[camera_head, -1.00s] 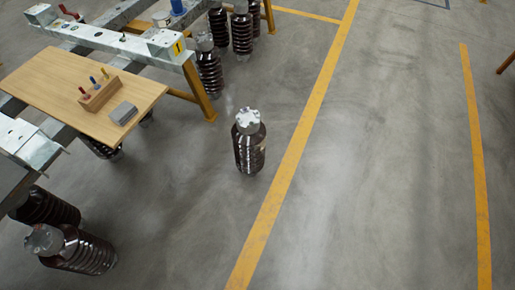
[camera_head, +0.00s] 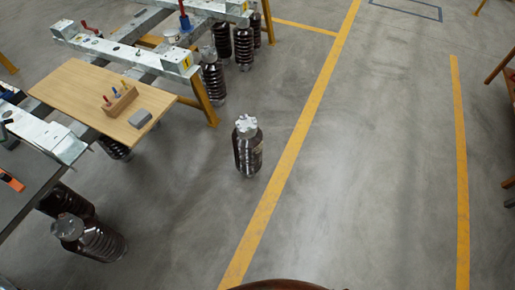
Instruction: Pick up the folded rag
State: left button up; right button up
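A small grey block-like thing, which looks like the folded rag (camera_head: 140,118), lies on the wooden board (camera_head: 75,90) near its right corner. It sits just right of a small wooden holder (camera_head: 119,101) with several coloured-handled tools. Neither of my grippers is in the head view, so their state is hidden.
A dark ribbed insulator (camera_head: 247,150) stands alone on the floor right of the board. More insulators (camera_head: 92,240) stand at lower left and under the metal frame (camera_head: 130,50). A dark tabletop (camera_head: 25,185) is at the left edge. Open floor lies beyond the yellow line (camera_head: 290,165).

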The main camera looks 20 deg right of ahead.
aim_at(139, 118)
jog(key=z, duration=0.25)
jog(key=i, duration=1.45)
jog(key=u, duration=0.25)
